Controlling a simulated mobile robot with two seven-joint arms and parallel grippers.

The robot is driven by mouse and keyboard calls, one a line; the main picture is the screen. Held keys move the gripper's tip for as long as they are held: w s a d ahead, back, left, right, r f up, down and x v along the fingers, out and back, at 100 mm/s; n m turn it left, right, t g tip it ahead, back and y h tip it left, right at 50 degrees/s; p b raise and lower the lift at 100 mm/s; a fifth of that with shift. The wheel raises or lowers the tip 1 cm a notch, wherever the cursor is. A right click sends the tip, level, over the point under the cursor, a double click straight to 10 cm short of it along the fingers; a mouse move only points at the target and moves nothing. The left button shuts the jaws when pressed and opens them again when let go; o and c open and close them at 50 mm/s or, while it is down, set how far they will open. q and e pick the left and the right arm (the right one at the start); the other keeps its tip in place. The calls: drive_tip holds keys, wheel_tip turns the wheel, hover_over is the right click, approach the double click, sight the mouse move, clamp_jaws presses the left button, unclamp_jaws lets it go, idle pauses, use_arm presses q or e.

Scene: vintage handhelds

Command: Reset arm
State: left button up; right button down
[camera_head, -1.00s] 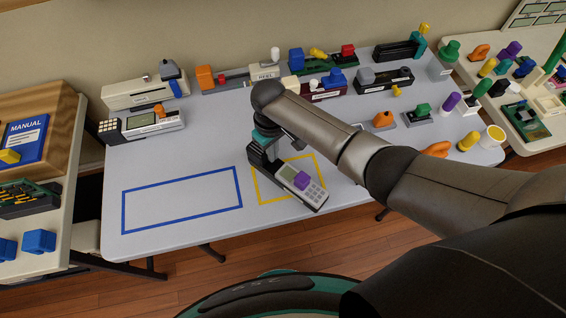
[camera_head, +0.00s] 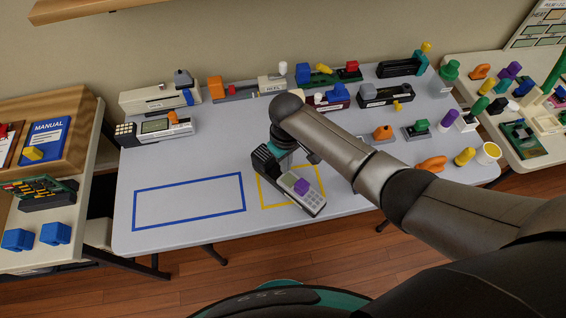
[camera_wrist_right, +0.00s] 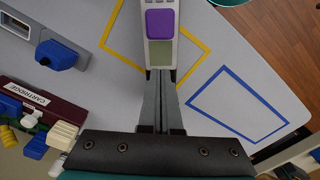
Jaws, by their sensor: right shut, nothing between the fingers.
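A grey handheld (camera_head: 313,203) with a keypad and a purple block (camera_head: 301,187) on it lies slanted over the yellow outline (camera_head: 262,188) on the table. The handheld (camera_wrist_right: 160,52) and the purple block (camera_wrist_right: 160,22) also show at the top of the right wrist view. My right gripper (camera_head: 276,172) is at the handheld's far end. In the right wrist view my right gripper (camera_wrist_right: 161,76) has its fingers together, with their tips at the handheld's end; I cannot tell whether they touch it. My left gripper is not in view.
A blue outline (camera_head: 189,183) on the table at left is empty. Several devices and coloured parts line the table's back, including a grey device with a screen (camera_head: 155,127). Side tables hold a blue manual (camera_head: 47,139) at left and loose parts at right.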

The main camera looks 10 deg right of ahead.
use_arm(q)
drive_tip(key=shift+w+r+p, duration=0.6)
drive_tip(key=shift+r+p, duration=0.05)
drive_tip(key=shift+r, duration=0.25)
use_arm(e)
wheel_tip(320, 180, up, 7)
drive_tip(key=shift+w+f, duration=0.2)
